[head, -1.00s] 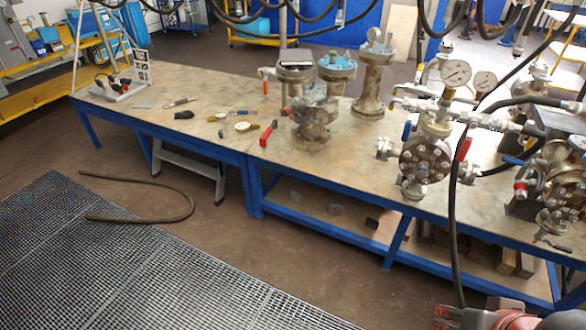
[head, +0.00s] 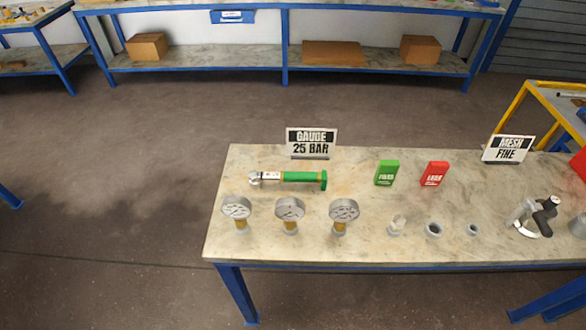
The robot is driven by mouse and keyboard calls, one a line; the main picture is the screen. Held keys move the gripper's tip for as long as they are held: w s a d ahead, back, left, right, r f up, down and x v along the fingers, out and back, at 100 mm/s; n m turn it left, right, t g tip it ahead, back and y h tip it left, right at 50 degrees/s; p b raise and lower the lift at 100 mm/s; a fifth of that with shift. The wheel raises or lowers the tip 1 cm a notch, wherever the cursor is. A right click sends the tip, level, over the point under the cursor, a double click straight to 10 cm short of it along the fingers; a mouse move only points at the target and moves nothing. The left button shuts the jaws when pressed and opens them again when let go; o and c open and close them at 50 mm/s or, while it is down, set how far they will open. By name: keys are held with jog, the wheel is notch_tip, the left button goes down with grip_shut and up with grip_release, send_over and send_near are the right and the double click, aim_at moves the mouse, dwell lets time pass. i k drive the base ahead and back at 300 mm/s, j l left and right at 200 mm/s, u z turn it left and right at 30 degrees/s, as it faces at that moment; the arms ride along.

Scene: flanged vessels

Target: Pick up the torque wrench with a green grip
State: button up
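The torque wrench with a green grip (head: 300,177) lies on the near workbench (head: 370,245), close to its left end in the head view. Its metal head points left and its green grip points right. It lies behind a row of gauges and in front of the "GAUGE 25 BAR" sign. Nothing covers it. My gripper is not in the head view now.
Three pressure gauges (head: 290,211) stand in front of the wrench. A "GAUGE 25 BAR" sign (head: 311,143), a green box (head: 387,172), a red box (head: 435,174) and small fittings (head: 433,230) share the bench. Open floor (head: 120,180) lies left. A shelved bench (head: 350,60) stands behind.

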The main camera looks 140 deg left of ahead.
aim_at(255, 177)
jog(key=u, duration=4.35)
jog(key=i+l+u, duration=0.25)
jog(key=i+u, duration=0.15)
jog(key=i+l+u, duration=0.45)
jog(key=i+j, duration=0.05)
